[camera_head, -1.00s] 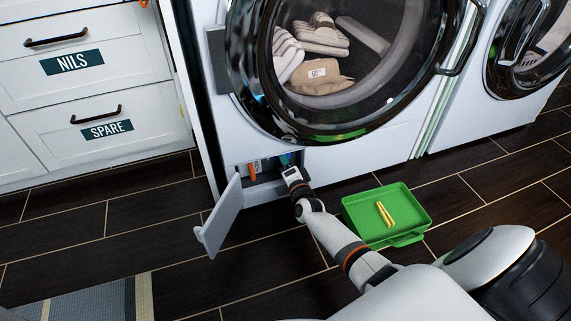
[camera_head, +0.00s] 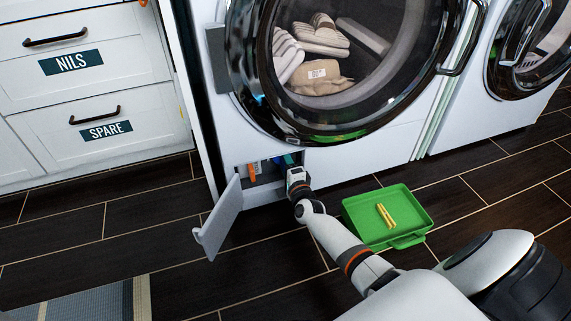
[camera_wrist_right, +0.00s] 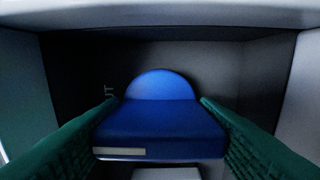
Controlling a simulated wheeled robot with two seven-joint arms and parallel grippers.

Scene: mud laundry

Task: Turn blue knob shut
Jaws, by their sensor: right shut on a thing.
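The blue knob (camera_wrist_right: 165,128) fills the middle of the right wrist view, with a rounded back part, a broad flat front and a pale bar at its lower left edge. My right gripper (camera_wrist_right: 156,103) has its green ridged fingers on both sides of it and is shut on it. In the head view, my right gripper (camera_head: 290,163) reaches into the low opening at the washer's (camera_head: 360,155) front left. The wrist hides most of the knob there. My left gripper is not in view.
A small white flap (camera_head: 219,218) hangs open left of the opening. An orange part (camera_head: 253,170) shows inside. A green tray (camera_head: 412,203) with yellow pieces (camera_head: 385,216) lies on the floor to the right. White drawers (camera_head: 95,80) stand at left.

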